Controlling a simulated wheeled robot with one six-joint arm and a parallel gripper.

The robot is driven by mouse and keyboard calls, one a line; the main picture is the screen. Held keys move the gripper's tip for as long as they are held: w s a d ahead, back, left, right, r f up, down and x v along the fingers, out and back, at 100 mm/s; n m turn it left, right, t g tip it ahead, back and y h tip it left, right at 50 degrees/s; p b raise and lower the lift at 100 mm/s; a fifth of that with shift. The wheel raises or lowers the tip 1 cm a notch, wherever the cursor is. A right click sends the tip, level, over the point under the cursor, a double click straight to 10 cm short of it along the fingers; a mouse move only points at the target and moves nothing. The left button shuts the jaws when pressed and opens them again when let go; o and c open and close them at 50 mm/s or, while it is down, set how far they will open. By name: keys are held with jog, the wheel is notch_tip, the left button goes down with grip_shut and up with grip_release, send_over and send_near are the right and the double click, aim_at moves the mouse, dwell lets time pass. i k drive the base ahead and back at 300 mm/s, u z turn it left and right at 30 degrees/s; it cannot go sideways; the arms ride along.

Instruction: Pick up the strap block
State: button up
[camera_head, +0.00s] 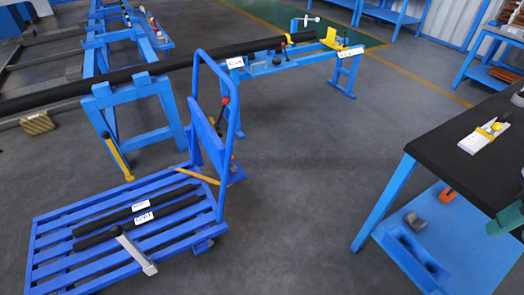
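I cannot say for sure which object is the strap block. A tan, ridged block (38,123) lies on the floor at the far left, beside the blue frames. A small orange block (447,195) and a grey block (415,221) sit on the lower shelf of the right-hand bench. A yellow piece (330,39) sits at the end of the long dark pipe. My gripper is not in view, so nothing shows it near any of these.
A blue slatted cart (60,245) carries two dark labelled bars (135,216) and a grey-headed hammer (135,252). Blue stands (135,105) hold the pipe (170,66). A black-topped bench (465,140) stands right. Open grey floor (300,190) lies between cart and bench.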

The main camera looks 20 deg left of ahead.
aim_at(234, 168)
jog(key=i, duration=0.8)
jog(key=u, duration=0.95)
jog(key=i, duration=0.55)
jog(key=u, duration=0.55)
